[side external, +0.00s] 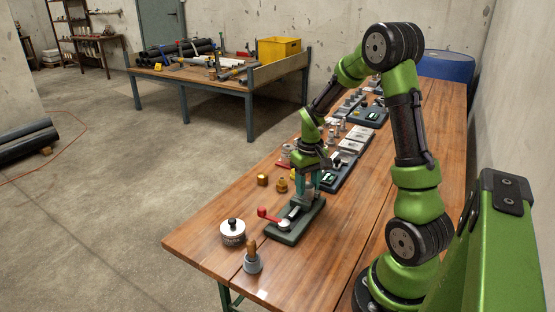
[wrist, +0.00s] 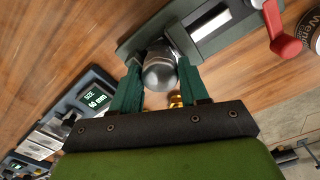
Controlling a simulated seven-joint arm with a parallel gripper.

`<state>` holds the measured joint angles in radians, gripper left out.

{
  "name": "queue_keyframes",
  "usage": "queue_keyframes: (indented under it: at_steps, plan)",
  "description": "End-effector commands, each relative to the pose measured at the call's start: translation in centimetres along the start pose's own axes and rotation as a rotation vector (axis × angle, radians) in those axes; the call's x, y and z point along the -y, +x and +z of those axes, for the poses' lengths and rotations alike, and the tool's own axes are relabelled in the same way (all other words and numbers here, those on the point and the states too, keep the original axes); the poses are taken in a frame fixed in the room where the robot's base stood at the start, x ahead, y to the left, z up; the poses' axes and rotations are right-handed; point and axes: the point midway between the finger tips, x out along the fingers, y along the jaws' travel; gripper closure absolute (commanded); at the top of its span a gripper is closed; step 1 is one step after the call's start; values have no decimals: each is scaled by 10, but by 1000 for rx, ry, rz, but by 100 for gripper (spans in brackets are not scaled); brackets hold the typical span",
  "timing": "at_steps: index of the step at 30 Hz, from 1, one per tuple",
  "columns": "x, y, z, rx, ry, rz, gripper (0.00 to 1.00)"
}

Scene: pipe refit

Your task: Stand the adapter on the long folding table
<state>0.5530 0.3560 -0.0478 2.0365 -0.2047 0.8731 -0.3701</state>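My gripper (side external: 314,188) points down over a dark green fixture (side external: 285,234) with a red lever, on the long wooden-topped table (side external: 195,238). In the wrist view a rounded silver metal piece (wrist: 160,72), perhaps the adapter, sits between my green fingertips (wrist: 160,84) at the fixture's end (wrist: 135,45). The fingers lie close along both its sides; I cannot tell whether they press on it. Its lower part is hidden. In the side view my fingers largely hide this spot.
Brass fittings (side external: 282,185) stand left of the fixture. A round labelled tin (side external: 232,232) and a wooden-handled tool in a grey cup (side external: 252,259) stand near the front. A device with a display (side external: 335,175) and more fittings lie behind. Bare wood shows at front left.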

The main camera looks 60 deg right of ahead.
Motion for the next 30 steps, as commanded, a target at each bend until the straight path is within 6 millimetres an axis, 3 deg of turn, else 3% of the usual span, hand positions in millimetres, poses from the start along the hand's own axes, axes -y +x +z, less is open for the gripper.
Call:
queue_keyframes:
  at_steps: [1, 3, 13, 14, 30]
  plan:
    - [0, 0, 0, 0, 0, 0, 77]
    - [0, 0, 0, 0, 0, 0, 88]
    - [0, -2, -1, -2, 0, 0, 88]
    - [0, -2, -1, -2, 0, 0, 93]
    - [0, -24, -1, -3, 0, 0, 93]
